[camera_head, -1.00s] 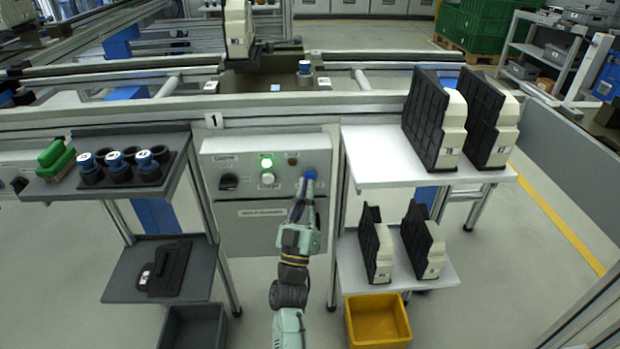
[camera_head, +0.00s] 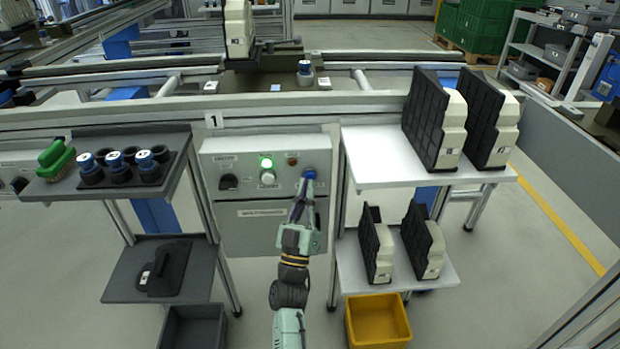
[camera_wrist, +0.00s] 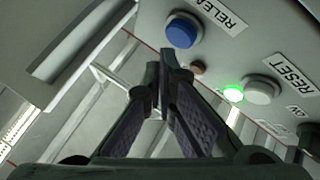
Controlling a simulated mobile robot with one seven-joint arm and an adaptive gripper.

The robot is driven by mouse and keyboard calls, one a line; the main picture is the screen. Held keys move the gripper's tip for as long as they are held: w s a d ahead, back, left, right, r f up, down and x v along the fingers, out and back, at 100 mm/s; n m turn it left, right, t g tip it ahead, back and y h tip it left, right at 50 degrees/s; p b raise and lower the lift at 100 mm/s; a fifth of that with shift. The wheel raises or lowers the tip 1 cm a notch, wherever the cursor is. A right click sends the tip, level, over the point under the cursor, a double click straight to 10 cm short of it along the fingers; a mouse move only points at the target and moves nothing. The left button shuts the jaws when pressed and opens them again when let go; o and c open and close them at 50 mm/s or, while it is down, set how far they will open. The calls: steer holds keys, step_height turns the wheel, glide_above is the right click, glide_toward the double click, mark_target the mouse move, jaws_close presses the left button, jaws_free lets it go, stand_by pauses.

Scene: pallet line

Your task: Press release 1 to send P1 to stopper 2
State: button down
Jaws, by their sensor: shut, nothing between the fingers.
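The control box (camera_head: 262,215) stands at the front of the line under the "1" sign. Its blue button (camera_head: 309,174) is at the upper right; in the wrist view the blue button (camera_wrist: 183,31) sits by a label reading "RELEA…". My gripper (camera_head: 301,190) is shut and empty, just below the button in the head view. In the wrist view my fingertips (camera_wrist: 164,62) are beside the button with a visible gap. A dark pallet (camera_head: 265,80) on the conveyor behind the box bears a beige housing (camera_head: 238,30) and a blue-capped part (camera_head: 305,68). No P1 marking is legible.
A green lamp (camera_head: 267,162) is lit above a white button (camera_head: 268,178) marked RESET in the wrist view (camera_wrist: 262,89). A black knob (camera_head: 228,182) is at left. Shelves with blue-capped parts (camera_head: 116,161) and beige housings (camera_head: 452,130) flank the box.

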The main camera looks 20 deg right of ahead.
steer(key=shift+w+d, duration=0.1)
steer(key=shift+w, duration=0.3)
steer(key=shift+w+d, duration=0.15)
steer(key=shift+w, duration=0.3)
stand_by(0.6)
steer(key=shift+s, duration=0.1)
stand_by(0.4)
steer(key=shift+s+a+p, duration=0.2)
steer(key=shift+s+p, duration=0.1)
steer(key=shift+s, duration=0.45)
